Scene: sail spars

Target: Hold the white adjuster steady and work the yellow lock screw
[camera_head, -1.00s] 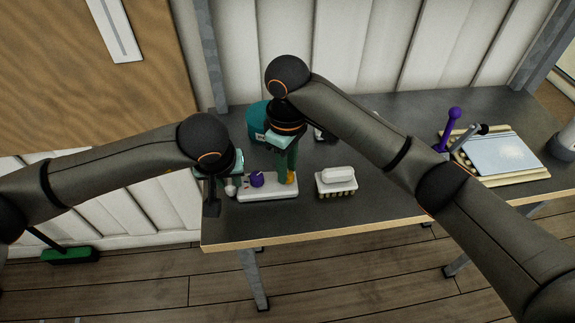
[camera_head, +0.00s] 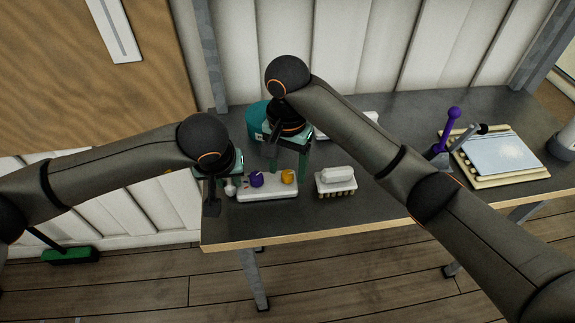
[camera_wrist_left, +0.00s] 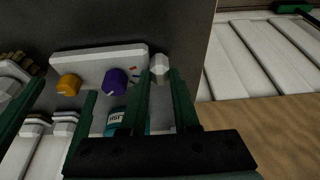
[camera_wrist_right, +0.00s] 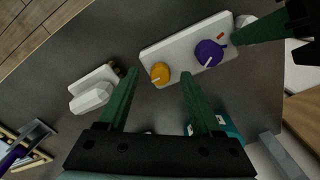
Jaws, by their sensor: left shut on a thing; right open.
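The white adjuster (camera_head: 230,189) is a small pale knob at the left end of a white base plate (camera_head: 268,191). My left gripper (camera_wrist_left: 160,75) is shut on the adjuster, its fingertips on either side of it. The yellow lock screw (camera_head: 289,176) sits at the right end of the plate, with a white line on its top in the right wrist view (camera_wrist_right: 160,73). My right gripper (camera_wrist_right: 157,76) is open and empty above the screw, its fingers spread to either side and apart from it. A purple knob (camera_head: 257,179) stands between adjuster and screw.
A white block brush (camera_head: 337,181) lies just right of the plate. A teal container (camera_head: 257,120) stands behind the right gripper. A tray with a pale blue panel (camera_head: 500,155) and a purple-handled tool (camera_head: 447,130) are at the right. The table's front middle is clear.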

